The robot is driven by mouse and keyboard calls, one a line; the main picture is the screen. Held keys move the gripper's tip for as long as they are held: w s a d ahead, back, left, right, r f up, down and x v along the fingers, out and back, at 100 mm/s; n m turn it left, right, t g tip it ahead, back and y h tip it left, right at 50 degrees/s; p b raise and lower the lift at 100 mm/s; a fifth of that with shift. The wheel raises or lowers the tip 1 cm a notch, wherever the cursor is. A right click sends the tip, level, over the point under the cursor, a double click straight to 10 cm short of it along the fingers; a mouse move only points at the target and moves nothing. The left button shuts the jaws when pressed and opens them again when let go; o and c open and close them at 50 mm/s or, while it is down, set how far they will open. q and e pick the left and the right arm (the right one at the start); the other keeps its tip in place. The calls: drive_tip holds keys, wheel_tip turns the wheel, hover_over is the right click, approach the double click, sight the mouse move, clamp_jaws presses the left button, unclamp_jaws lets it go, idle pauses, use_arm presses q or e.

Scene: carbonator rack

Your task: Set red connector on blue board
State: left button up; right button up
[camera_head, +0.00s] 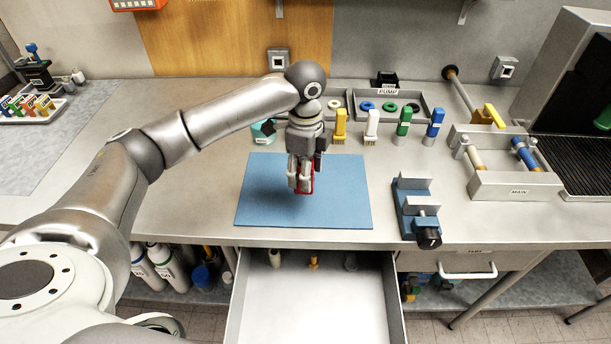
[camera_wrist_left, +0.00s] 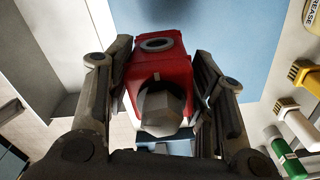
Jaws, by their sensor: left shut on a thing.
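The red connector (camera_head: 311,184) is between the fingers of my left gripper (camera_head: 301,184), mostly hidden by them in the head view. In the left wrist view the red connector (camera_wrist_left: 160,56) shows a dark round ring on its face and a grey hexagonal part nearer the camera. The left gripper (camera_wrist_left: 158,85) is shut on it, with a finger on each side. The flat blue board (camera_head: 338,205) lies on the table below the gripper, and it also shows in the left wrist view (camera_wrist_left: 228,32). I cannot tell whether the connector touches the board. My right gripper is not in view.
An open drawer (camera_head: 312,310) juts out below the front edge.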

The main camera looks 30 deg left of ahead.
use_arm(q)
drive_tip(key=shift+w+a+f, duration=0.2)
drive_tip(key=shift+w+f, duration=0.25)
drive_tip(key=shift+f, duration=0.05)
drive_tip(key=shift+w+a+f, duration=0.15)
drive_tip(key=shift+w+f, duration=0.25)
drive_tip(key=shift+f, duration=0.1)
drive_tip(key=shift+w+a+f, duration=0.2)
drive_tip(key=shift+w+f, duration=0.05)
drive_tip(key=shift+f, duration=0.15)
drive_tip(key=shift+w+a+f+p, duration=0.1)
drive_tip(key=shift+w+f+p, duration=0.05)
drive_tip(key=shift+f+p, duration=0.25)
wheel_tip(320, 180, down, 3)
drive_tip(key=shift+r+p, duration=0.2)
drive_tip(key=shift+p, duration=0.45)
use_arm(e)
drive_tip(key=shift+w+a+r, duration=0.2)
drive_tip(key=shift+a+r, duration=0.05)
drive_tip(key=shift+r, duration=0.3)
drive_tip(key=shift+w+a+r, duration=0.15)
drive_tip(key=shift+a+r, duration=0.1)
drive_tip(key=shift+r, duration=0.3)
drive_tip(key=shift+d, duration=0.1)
use_arm(q)
drive_tip(key=shift+f, duration=0.2)
drive_tip(key=o, duration=1.1)
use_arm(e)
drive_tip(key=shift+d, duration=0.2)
